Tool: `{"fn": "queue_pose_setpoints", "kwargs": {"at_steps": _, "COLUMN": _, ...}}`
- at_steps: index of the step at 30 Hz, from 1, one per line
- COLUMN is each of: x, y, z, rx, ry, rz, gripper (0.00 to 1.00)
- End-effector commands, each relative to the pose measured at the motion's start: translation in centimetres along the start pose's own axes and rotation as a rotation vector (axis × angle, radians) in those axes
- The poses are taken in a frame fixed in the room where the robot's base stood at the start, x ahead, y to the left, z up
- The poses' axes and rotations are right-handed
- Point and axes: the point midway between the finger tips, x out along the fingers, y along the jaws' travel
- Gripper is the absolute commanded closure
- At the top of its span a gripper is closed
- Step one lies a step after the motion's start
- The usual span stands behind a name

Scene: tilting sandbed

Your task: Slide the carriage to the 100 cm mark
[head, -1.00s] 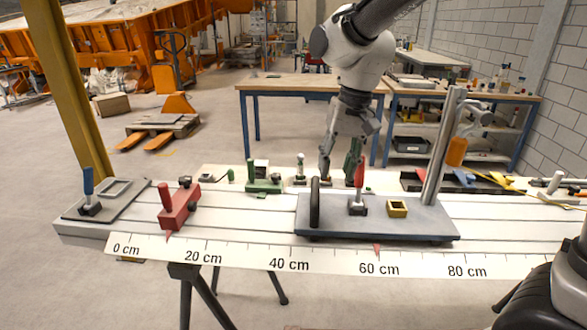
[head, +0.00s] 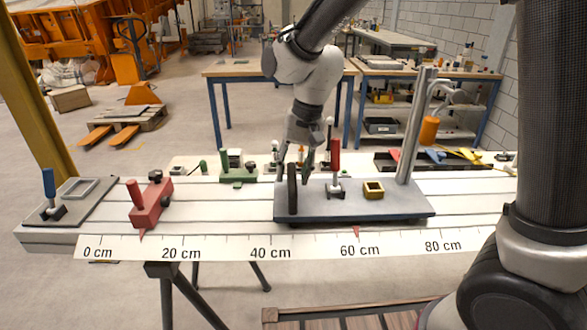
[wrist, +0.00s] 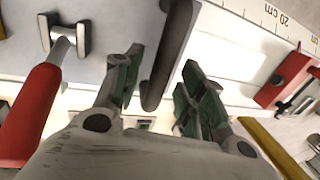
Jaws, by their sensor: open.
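The carriage (head: 400,205) is a grey plate on the white rails, with its red pointer (head: 356,231) at the 60 cm mark of the scale (head: 215,247). It bears an upright black handle (head: 292,192), a red-gripped lever (head: 336,156), a yellow box (head: 373,189) and a grey post (head: 412,130). My gripper (head: 292,168) is open at the black handle, reaching from behind. In the wrist view the handle (wrist: 168,60) appears between the two green-padded fingers, with gaps on both sides. Whether it stands fully between them in depth is unclear.
A red clamp (head: 150,203) stands on the rails near 15 cm. A grey plate with a blue lever (head: 49,184) is at the left end. A green clamp (head: 237,172) and small parts stand behind. A black tray (head: 388,161) lies at the back right. My arm hides the right scale end.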

Motion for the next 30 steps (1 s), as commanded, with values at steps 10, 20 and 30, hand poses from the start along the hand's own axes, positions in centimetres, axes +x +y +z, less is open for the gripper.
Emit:
{"fn": "queue_pose_setpoints", "kwargs": {"at_steps": 10, "x": 0.1, "y": 0.0, "z": 0.0, "rx": 0.000, "ry": 0.000, "rz": 0.000, "gripper": 0.81}}
{"fn": "queue_pose_setpoints", "kwargs": {"at_steps": 20, "x": 0.0, "y": 0.1, "z": 0.0, "rx": 0.000, "ry": 0.001, "rz": 0.000, "gripper": 1.00}}
{"fn": "queue_pose_setpoints", "kwargs": {"at_steps": 30, "x": -1.0, "y": 5.0, "z": -0.1, "rx": 0.006, "ry": 0.002, "rz": 0.000, "gripper": 1.00}}
